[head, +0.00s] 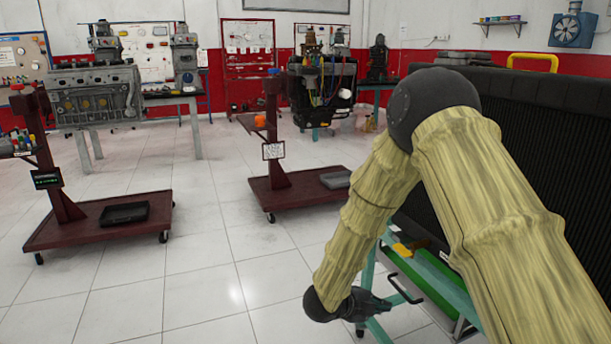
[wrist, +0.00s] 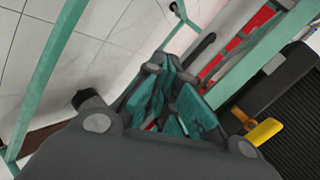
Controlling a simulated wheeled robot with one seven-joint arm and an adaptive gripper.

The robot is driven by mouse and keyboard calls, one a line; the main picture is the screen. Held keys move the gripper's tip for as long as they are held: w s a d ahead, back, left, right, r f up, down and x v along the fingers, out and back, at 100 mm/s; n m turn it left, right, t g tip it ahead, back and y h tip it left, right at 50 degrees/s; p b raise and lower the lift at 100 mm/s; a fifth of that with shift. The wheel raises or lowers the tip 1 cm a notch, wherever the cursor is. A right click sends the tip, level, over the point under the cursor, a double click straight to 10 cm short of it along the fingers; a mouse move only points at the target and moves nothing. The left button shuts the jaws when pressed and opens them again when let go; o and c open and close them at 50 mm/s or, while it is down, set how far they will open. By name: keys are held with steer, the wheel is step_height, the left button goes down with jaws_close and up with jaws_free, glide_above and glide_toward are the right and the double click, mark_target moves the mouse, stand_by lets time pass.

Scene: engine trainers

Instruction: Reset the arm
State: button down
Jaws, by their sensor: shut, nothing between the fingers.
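My arm, in a pale yellow ribbed cover with dark joints, reaches down across the right of the head view. My gripper (head: 378,303) hangs low at its end, in front of the teal frame of a stand (head: 372,262). In the wrist view my gripper (wrist: 172,92) fills the middle, with its dark links and teal pads drawn together. It is shut and I see nothing held in it. The stand's teal bars (wrist: 48,82) pass on both sides of it.
A large black radiator-like unit (head: 535,130) stands close on the right, with a green tray (head: 432,285) and a yellow-handled tool (head: 408,248) below. Two dark red wheeled engine stands (head: 95,225) (head: 290,195) stand at left and centre. The tiled floor (head: 210,270) between is clear.

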steer(key=s+d+f+n+y, duration=0.2)
steer(key=s+f+n+y, duration=0.4)
steer(key=s+f+n, duration=1.2)
steer(key=s+a+f+n+g+y, duration=0.1)
steer(key=s+f+n+g+y, duration=0.2)
steer(key=s, duration=1)
steer(key=s+f+n+g+y, duration=0.25)
steer(key=s+f+n, duration=0.25)
steer(key=s, duration=0.8)
step_height(320, 180, up, 30)
steer(key=h+p, duration=0.1)
steer(key=p, duration=2.9)
steer(key=shift+w+f, duration=0.15)
steer(key=shift+w, duration=0.1)
steer(key=shift+g, duration=0.25)
